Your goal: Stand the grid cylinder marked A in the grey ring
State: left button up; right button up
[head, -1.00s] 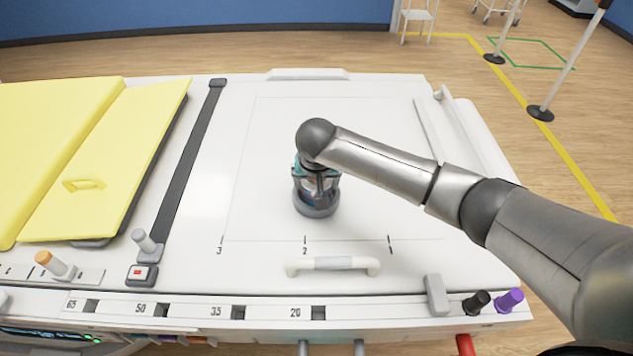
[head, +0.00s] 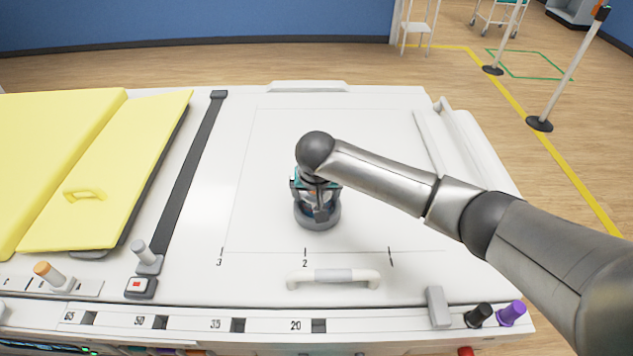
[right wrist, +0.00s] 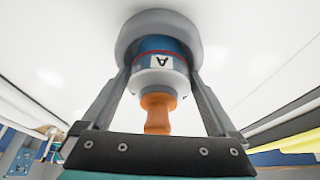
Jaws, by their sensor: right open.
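The grid cylinder marked A (right wrist: 159,62) has a blue body, a red line, a white collar and an orange knob (right wrist: 158,115). It stands upright with its far end inside the grey ring (right wrist: 128,38). The ring (head: 318,225) lies on the white top in the head view, where my gripper hides most of the cylinder. My right gripper (head: 318,203) is above the ring, pointing down. In the right wrist view its open fingers (right wrist: 160,78) stand on either side of the cylinder, with gaps visible beside the knob. My left gripper is not in view.
A white handle (head: 333,278) is in front of the ring. A dark strap (head: 190,170) and yellow pads (head: 110,180) lie to the left. A white rail (head: 470,145) runs along the right edge. The white top around the ring is clear.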

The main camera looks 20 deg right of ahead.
jog(key=p+v, duration=0.2)
jog(key=v, duration=1)
jog(key=shift+p, duration=0.3)
jog(key=shift+d+r, duration=0.1)
